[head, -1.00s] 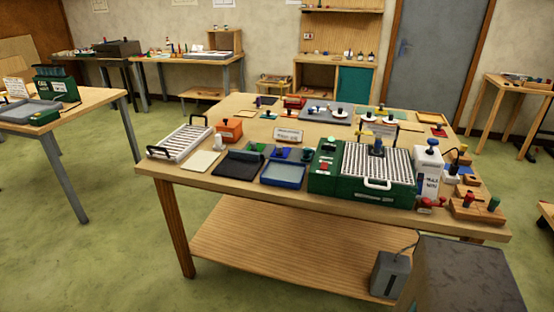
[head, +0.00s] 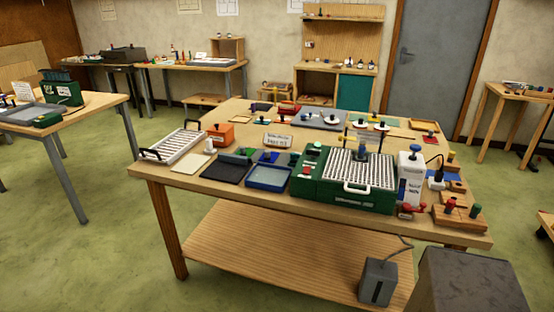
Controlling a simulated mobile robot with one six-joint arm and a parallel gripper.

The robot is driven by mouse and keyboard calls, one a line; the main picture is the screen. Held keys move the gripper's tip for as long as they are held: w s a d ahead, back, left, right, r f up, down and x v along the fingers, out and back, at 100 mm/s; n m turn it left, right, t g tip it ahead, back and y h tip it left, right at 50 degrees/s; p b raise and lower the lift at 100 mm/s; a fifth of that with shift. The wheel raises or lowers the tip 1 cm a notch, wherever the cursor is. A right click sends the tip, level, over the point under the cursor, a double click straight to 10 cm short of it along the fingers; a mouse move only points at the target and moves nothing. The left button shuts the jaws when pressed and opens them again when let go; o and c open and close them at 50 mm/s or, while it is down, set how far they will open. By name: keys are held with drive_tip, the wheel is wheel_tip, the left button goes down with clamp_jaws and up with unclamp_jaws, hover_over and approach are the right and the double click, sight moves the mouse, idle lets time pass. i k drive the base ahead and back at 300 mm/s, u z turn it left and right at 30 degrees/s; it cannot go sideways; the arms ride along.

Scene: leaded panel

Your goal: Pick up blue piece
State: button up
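A small dark blue piece (head: 268,157) with a knob on it lies on the big wooden table, behind the shallow blue tray (head: 268,188). A green piece (head: 246,152) lies just to its left. The blue piece is small in this view, so its exact outline is hard to tell. My gripper is not in view.
A green machine with a ribbed top (head: 343,198) stands right of the tray. A black mat (head: 224,170) and a white ribbed rack (head: 178,146) are to the left. A label stand (head: 278,141) is behind the blue piece. Green floor is clear at left front.

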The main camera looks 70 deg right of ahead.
sight(268, 156)
drive_tip(key=k, duration=1.35)
drive_tip(key=z, duration=0.55)
drive_tip(key=i, duration=0.8)
drive_tip(key=z, duration=0.1)
